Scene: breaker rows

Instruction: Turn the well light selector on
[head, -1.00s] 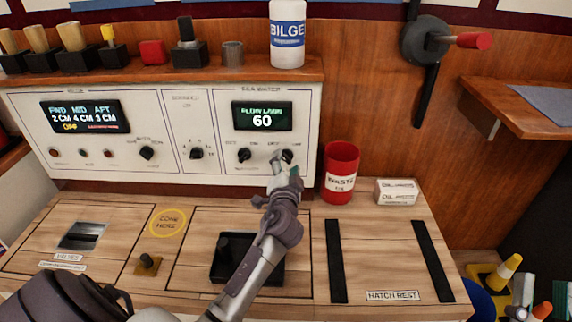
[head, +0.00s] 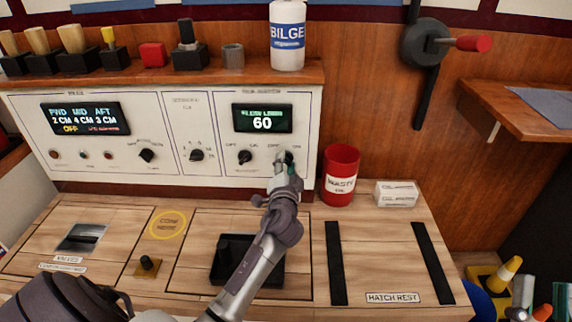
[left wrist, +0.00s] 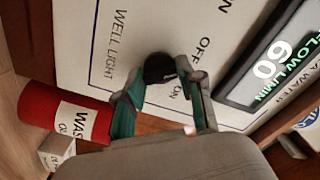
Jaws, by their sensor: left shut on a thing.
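The well light selector (left wrist: 158,66) is a small black round knob on the white panel, with OFF and ON printed beside it and WELL LIGHT nearby in the left wrist view. It is the rightmost knob under the green "60" display in the head view, mostly covered there by my left gripper (head: 284,166). In the left wrist view my left gripper (left wrist: 158,100) has its green-padded fingers on either side of the knob, shut on it. Which mark the knob points to cannot be told. My right gripper is not in view.
Another black knob (head: 245,157) sits just left on the panel. A red waste can (head: 341,163) and a white box (head: 396,193) stand to the right on the wooden counter. A bilge bottle (head: 287,45) stands on the shelf above.

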